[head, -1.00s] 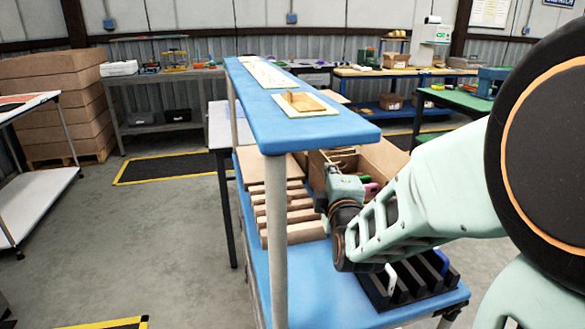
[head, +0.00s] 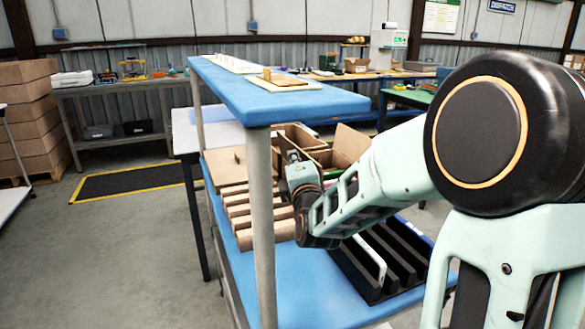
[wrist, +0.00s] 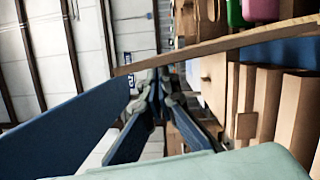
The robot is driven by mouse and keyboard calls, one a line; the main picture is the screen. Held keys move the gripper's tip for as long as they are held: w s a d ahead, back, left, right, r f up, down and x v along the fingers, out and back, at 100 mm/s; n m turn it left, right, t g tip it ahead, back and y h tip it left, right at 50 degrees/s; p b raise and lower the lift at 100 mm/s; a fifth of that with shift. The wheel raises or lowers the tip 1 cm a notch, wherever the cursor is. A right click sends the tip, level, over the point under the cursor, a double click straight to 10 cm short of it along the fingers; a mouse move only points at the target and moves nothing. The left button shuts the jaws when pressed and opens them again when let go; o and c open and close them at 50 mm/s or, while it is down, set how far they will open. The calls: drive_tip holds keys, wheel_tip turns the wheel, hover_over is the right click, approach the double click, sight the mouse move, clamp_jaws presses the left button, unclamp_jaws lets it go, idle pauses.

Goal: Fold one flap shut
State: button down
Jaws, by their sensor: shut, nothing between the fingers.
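In the head view an open brown carton (head: 318,158) stands on the blue bench beneath the shelf. One flap (head: 349,146) stands up at its right side. Another flat brown panel (head: 226,165) lies to its left; I cannot tell if it is a flap. My gripper (head: 291,156) is at the carton's near left side, its tips partly hidden. In the wrist view my gripper (wrist: 157,88) is shut and empty. A thin cardboard edge (wrist: 215,46) crosses just beyond the fingers; I cannot tell whether they touch it.
The blue shelf (head: 265,93) and its grey post (head: 261,225) stand close left of my arm. Several brown slabs (head: 262,210) stand in a row near the carton. A black slotted rack (head: 385,262) is at the front right. Green (wrist: 234,13) and pink (wrist: 261,10) items show in the wrist view.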

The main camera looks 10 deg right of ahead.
drive_tip(key=shift+w+r, duration=0.1)
drive_tip(key=shift+w, duration=1.3)
drive_tip(key=shift+d+b, duration=0.2)
drive_tip(key=shift+b, duration=0.15)
